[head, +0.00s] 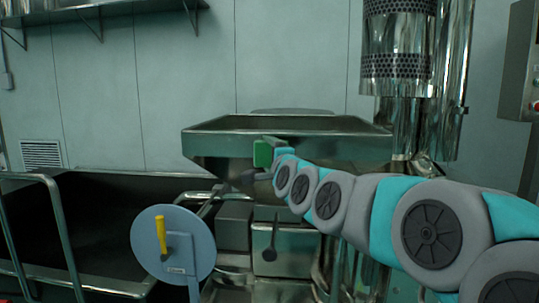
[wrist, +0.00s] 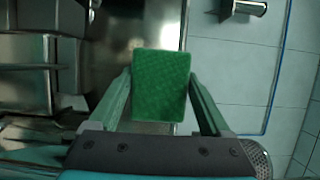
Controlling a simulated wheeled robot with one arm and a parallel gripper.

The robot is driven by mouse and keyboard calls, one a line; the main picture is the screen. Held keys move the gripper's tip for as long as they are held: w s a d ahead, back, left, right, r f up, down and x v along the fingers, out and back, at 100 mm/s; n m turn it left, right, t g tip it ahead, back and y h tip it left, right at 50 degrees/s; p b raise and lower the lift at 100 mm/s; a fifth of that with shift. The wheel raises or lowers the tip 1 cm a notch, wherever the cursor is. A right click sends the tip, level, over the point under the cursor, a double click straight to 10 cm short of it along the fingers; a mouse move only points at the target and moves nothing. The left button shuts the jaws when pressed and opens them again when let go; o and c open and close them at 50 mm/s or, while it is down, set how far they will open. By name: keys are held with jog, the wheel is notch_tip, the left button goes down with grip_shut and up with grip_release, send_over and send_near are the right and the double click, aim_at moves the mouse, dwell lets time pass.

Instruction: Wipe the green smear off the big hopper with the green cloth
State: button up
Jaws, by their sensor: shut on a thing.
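The big hopper (head: 217,148) is a wide, shiny metal trough in the middle of the head view. My gripper (wrist: 160,82) is shut on the green cloth, with one finger at each side of it. The green cloth (wrist: 160,92) is a flat block in the wrist view. In the head view the cloth (head: 263,153) shows in front of the hopper's near wall, just under the rim. I cannot tell whether it touches the wall. No green smear can be made out; the cloth and my arm hide part of the wall.
A round grey disc (head: 145,240) with a yellow handle (head: 161,235) stands at the lower left. A dark railed bin (head: 105,215) is at the far left. A tall metal column (head: 395,75) rises behind the hopper on the right. A metal shelf (head: 90,12) hangs at upper left.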

jog(key=shift+s, duration=0.15)
jog(key=shift+s, duration=1.4)
